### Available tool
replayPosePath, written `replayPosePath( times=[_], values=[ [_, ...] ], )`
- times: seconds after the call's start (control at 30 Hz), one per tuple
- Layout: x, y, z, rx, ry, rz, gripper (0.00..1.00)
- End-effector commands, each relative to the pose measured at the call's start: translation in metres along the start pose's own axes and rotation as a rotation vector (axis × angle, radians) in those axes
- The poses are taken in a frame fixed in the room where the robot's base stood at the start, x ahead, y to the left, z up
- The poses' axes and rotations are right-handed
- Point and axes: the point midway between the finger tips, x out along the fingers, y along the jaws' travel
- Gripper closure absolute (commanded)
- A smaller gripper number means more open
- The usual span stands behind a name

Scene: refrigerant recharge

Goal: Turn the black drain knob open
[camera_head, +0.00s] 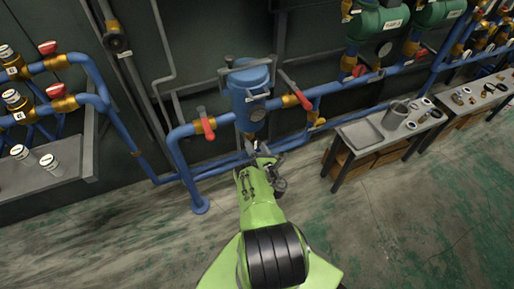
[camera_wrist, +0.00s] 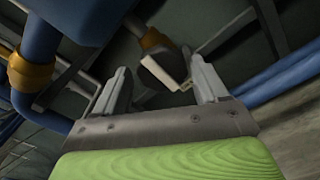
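The black drain knob (camera_wrist: 158,72) shows in the wrist view below a brass fitting (camera_wrist: 152,38), with a pale edge on its right. My gripper (camera_wrist: 157,64) is open, with one finger on each side of the knob in the picture. A gap shows on the left of the knob; the right finger looks close to its pale edge, and I cannot tell whether they touch. In the head view my gripper (camera_head: 264,156) is just below the blue filter vessel (camera_head: 250,95), and the knob is not clearly visible there.
Blue pipes (camera_head: 185,165) run beside and behind my gripper. Red-handled valves (camera_head: 206,124) sit on both sides of the vessel. A metal table (camera_head: 366,137) with small parts stands to the right, and a grey bench (camera_head: 60,170) to the left. The floor in front is open.

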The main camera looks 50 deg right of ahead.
Motion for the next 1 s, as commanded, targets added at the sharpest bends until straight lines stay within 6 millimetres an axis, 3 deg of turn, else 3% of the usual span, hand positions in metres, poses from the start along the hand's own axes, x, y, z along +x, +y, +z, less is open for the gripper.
replayPosePath(
  times=[0.33,0.8,1.0],
  values=[
    [-0.003,-0.001,0.001,0.006,-0.001,-0.005,0.19],
    [-0.066,-0.001,0.002,0.007,-0.001,-0.008,0.19],
    [-0.07,0.0,0.001,0.006,-0.002,-0.003,0.19]
  ],
)
